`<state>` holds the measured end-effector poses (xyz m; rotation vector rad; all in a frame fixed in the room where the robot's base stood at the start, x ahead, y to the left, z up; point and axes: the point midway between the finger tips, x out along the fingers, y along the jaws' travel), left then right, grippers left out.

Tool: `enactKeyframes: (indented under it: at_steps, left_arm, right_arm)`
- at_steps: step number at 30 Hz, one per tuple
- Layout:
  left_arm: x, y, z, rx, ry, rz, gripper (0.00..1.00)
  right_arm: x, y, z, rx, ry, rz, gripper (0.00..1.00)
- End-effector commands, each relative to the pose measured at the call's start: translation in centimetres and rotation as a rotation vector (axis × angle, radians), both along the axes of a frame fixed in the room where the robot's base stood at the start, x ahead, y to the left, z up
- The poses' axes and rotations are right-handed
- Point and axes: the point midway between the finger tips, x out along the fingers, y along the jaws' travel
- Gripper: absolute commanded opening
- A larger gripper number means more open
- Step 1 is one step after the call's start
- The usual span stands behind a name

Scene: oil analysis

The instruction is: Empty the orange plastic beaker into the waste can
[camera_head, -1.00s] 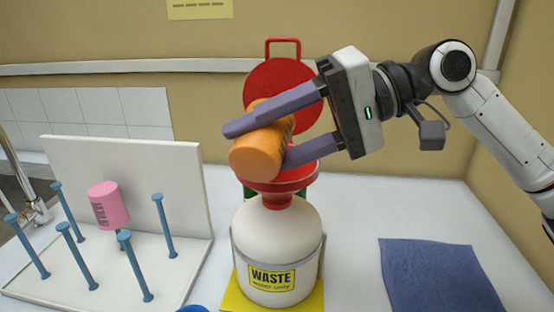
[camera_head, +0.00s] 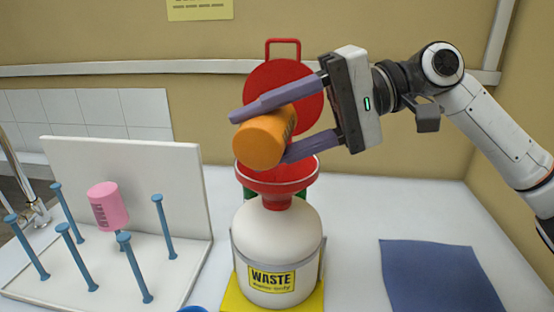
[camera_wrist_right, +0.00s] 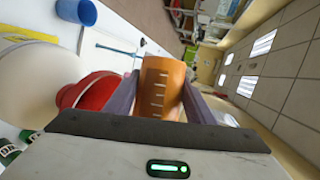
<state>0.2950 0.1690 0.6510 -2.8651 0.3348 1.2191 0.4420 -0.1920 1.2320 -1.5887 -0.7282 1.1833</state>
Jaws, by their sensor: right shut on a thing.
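The orange plastic beaker (camera_head: 262,142) is held tilted on its side above the red funnel of the waste can. My right gripper (camera_head: 262,130) is shut on it, one finger above and one below; the beaker also shows between the fingers in the right wrist view (camera_wrist_right: 160,88). Its mouth and any contents are hidden. The white waste can (camera_head: 275,235) with a yellow WASTE label stands upright, its red funnel (camera_head: 277,180) on top and the round red lid (camera_head: 305,85) raised behind. The beaker looks slightly above the funnel rim. My left gripper is not in view.
A white drying rack (camera_head: 120,160) with blue pegs stands at the left, a pink beaker (camera_head: 108,205) on one peg. A blue cloth (camera_head: 440,275) lies at the right. A blue object (camera_head: 193,309) shows at the bottom edge. The counter between can and cloth is clear.

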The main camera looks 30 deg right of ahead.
Motion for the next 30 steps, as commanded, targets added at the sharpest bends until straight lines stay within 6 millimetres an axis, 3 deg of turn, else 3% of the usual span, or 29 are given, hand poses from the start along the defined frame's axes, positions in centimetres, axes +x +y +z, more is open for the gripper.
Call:
enactKeyframes:
  at_steps: [30]
  left_arm:
    - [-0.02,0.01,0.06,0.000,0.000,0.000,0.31]
  right_arm:
    - [0.26,-0.21,-0.41,0.086,0.091,0.000,0.25]
